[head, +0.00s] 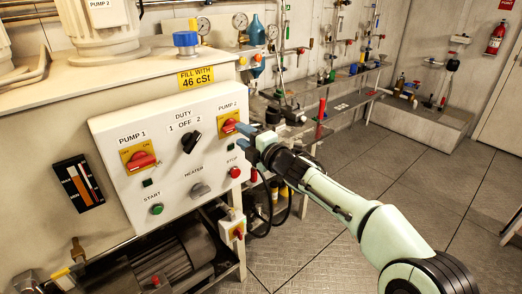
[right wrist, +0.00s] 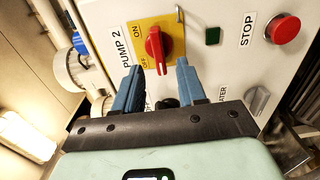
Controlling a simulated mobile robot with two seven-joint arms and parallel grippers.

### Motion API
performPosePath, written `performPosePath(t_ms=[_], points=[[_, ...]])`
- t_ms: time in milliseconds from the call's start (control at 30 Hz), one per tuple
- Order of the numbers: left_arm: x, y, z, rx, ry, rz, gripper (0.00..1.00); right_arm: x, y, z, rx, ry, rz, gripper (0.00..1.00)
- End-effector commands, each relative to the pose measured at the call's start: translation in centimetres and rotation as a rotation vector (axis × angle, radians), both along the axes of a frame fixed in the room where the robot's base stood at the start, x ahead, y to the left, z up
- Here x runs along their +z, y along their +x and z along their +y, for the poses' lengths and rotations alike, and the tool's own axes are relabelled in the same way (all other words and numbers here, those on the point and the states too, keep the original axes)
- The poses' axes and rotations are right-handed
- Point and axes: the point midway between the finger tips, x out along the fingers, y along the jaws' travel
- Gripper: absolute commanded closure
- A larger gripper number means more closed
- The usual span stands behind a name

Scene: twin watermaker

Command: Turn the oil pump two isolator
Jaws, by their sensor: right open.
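The pump 2 isolator is a red rotary handle on a yellow plate, at the upper right of the white control panel in the head view (head: 229,126). In the right wrist view the red handle (right wrist: 153,48) lies upright in the picture, beside the ON and OFF marks. My right gripper (head: 248,128) is just right of the isolator in the head view. In the right wrist view its blue fingers (right wrist: 160,66) are open and empty, with the handle's near end seen between their tips. Contact cannot be told. My left gripper is not in view.
The panel (head: 180,170) also carries the pump 1 isolator (head: 141,160), a black duty selector (head: 191,141), a green start button (head: 157,209), a heater switch (head: 200,189) and a red stop button (head: 235,172). Open floor (head: 400,170) lies to the right.

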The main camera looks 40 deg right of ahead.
Motion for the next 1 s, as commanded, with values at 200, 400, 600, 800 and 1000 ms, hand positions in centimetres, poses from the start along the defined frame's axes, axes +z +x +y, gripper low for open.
performPosePath(t_ms=[200,400,600,800,1000], points=[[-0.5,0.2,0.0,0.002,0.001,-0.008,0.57,0.1,-5.2,-0.5,-0.002,-0.001,-0.002,0.60],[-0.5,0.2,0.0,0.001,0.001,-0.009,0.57,0.0,-8.1,-0.6,-0.001,-0.002,-0.001,0.60],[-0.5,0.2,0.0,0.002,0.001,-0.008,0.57,0.0,-9.0,-0.7,-0.001,0.000,0.001,0.60],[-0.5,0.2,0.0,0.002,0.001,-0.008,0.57,0.0,-9.0,-0.7,-0.001,0.000,0.000,0.60],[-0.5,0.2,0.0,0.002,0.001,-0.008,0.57,0.0,-9.0,-0.7,-0.001,0.000,0.000,0.60]])
